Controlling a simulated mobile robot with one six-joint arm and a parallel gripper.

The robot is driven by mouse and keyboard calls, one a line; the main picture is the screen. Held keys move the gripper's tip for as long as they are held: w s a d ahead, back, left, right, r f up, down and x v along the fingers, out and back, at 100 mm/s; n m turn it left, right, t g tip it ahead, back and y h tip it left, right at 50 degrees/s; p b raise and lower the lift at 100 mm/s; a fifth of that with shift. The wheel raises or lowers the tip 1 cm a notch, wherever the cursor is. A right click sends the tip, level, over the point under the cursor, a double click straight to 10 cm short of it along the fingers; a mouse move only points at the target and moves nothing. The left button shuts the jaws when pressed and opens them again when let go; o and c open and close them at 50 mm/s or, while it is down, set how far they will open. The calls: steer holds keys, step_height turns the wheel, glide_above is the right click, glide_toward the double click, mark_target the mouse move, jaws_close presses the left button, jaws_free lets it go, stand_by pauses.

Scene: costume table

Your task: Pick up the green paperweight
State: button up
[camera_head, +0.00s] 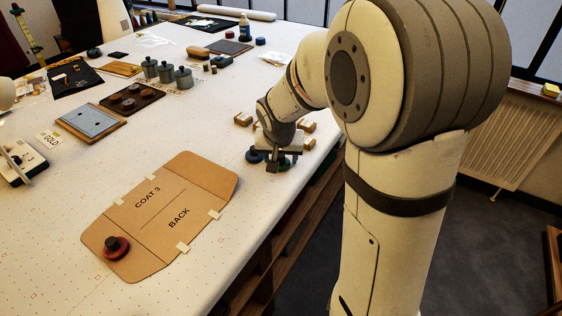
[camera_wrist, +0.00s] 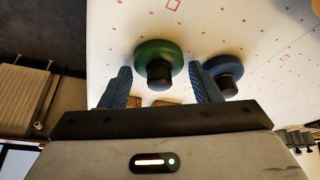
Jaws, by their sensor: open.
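The green paperweight (camera_wrist: 152,52) is a round green disc with a black knob. In the wrist view it sits on the white table between my two fingers, nearer the left one, with a gap to each. My gripper (camera_wrist: 165,85) is open and empty around or just above it; I cannot tell its exact height. In the head view my gripper (camera_head: 282,164) is over the table's right edge and hides most of the green paperweight (camera_head: 284,163). A blue paperweight (camera_wrist: 223,72) with a black knob stands close by the right finger, perhaps touching it.
The blue paperweight also shows in the head view (camera_head: 254,156). Small wooden blocks (camera_head: 308,126) lie behind my gripper. A brown card pattern (camera_head: 190,190) lies in front, with a red paperweight (camera_head: 116,247) on it. The table's right edge is close to my gripper.

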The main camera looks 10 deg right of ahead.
steer(key=c, duration=0.9)
steer(key=shift+c, duration=0.2)
steer(key=shift+r, duration=0.2)
